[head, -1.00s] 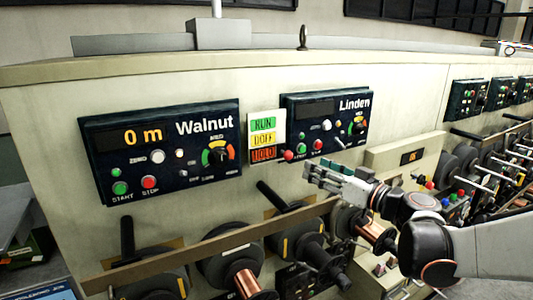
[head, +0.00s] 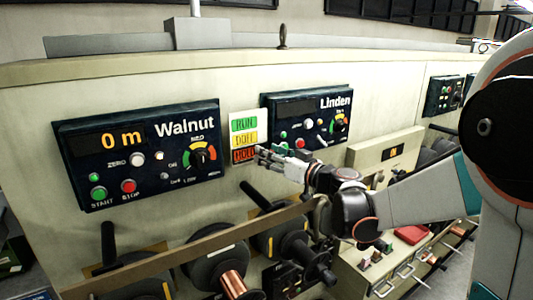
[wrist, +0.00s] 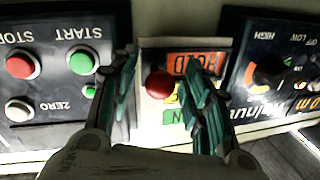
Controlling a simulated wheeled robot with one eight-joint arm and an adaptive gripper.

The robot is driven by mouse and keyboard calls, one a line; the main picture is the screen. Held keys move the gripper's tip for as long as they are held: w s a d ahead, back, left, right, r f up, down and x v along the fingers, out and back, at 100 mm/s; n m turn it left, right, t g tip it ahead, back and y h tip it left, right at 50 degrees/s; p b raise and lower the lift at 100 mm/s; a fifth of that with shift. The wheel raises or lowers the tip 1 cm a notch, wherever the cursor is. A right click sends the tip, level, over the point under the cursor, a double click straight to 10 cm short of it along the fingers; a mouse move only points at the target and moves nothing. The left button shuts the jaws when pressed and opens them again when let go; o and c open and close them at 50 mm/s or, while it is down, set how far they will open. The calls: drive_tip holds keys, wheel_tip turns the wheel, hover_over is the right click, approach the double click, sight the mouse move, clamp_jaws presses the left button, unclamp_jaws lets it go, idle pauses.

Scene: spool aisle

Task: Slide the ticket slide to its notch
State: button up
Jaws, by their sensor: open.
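The ticket board (head: 244,138) is a white plate between the Walnut and Linden panels, with green RUN, yellow DOFF and red HOLD labels from top to bottom. It also shows upside down in the wrist view (wrist: 152,108). A round red knob (wrist: 159,84), apparently the ticket slide's, sits beside the labels, near HOLD and DOFF. My gripper (head: 264,157) is at the board's lower right. In the wrist view, my open gripper (wrist: 157,62) has one finger on each side of the knob, with gaps visible. Contact cannot be told. My gripper hides the knob in the head view.
The Walnut panel (head: 142,150) reads 0 m; the Linden panel (head: 308,118) is close by my gripper. Their buttons and dials stick out. Below are a rail (head: 200,246), dark handles and copper spools (head: 232,284). A cream box (head: 384,152) stands at right.

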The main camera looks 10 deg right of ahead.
clamp_jaws()
drive_tip(key=shift+r, duration=0.15)
drive_tip(key=p, duration=0.5)
approach(260, 121)
drive_tip(key=shift+x, duration=2.65)
drive_tip(key=shift+a, duration=0.1)
drive_tip(key=shift+o, duration=0.2)
unclamp_jaws()
